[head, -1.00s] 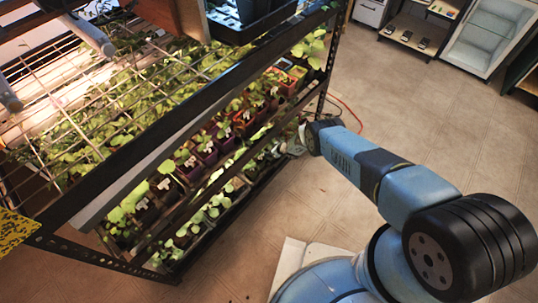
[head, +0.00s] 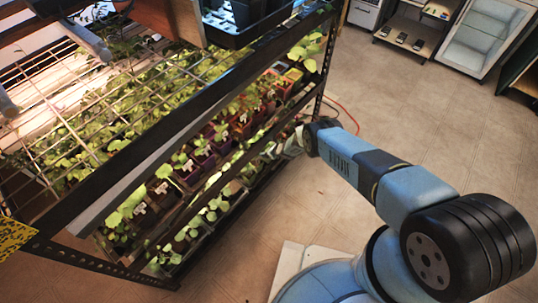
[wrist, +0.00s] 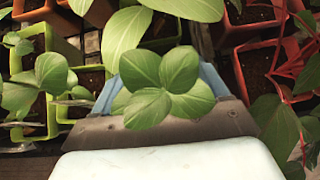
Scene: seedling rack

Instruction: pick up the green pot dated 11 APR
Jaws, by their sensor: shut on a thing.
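My gripper (wrist: 160,92) fills the lower middle of the wrist view, its blue fingers on either side of a four-leaf seedling (wrist: 165,88). It is shut on this seedling's pot, which the leaves and gripper mostly hide; I cannot tell its colour for sure. A light green pot (wrist: 48,130) stands to the left, and another green rim (wrist: 30,47) shows at the upper left. No date label is readable in either view. In the head view my arm reaches into the rack's lower shelf, and the gripper is hidden there.
Orange-red pots (wrist: 250,75) stand close on the right in the wrist view, with leaves overhanging. The black rack (head: 150,145) has a wire-mesh top (head: 70,110) and rows of potted seedlings below. The tiled floor (head: 420,115) right of the rack is clear. A red cable (head: 345,112) lies behind my arm.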

